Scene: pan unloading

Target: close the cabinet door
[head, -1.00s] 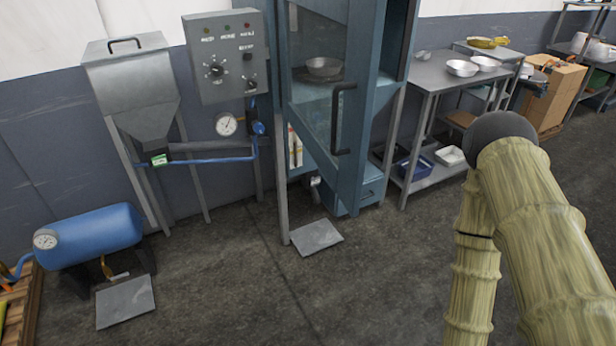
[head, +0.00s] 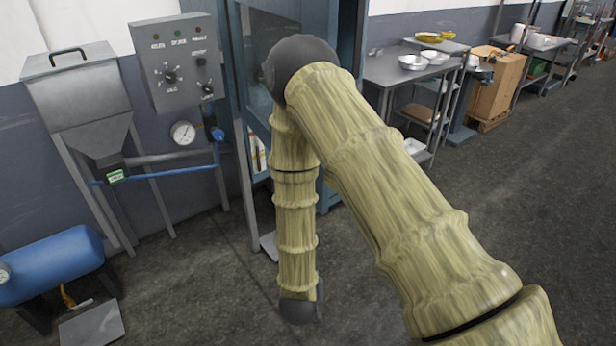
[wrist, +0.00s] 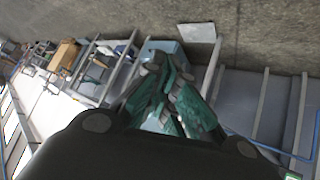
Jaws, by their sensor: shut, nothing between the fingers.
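The blue-grey cabinet stands behind my arm in the head view. Its glazed door (head: 347,45) shows in its upper part and appears to stand ajar. My arm hides the door handle and most of the lower door. My gripper is outside the head view. In the wrist view, my gripper (wrist: 167,72) has its green and grey fingers shut and empty. A pale blue surface, apparently the cabinet (wrist: 165,47), shows behind the fingertips. I cannot tell whether they touch it.
A control box (head: 180,65), a hopper (head: 75,85) and a blue tank (head: 50,265) stand left of the cabinet. A metal table (head: 390,72) with bowls is on the right. A floor plate (wrist: 197,32) lies near the cabinet. Open floor lies at right.

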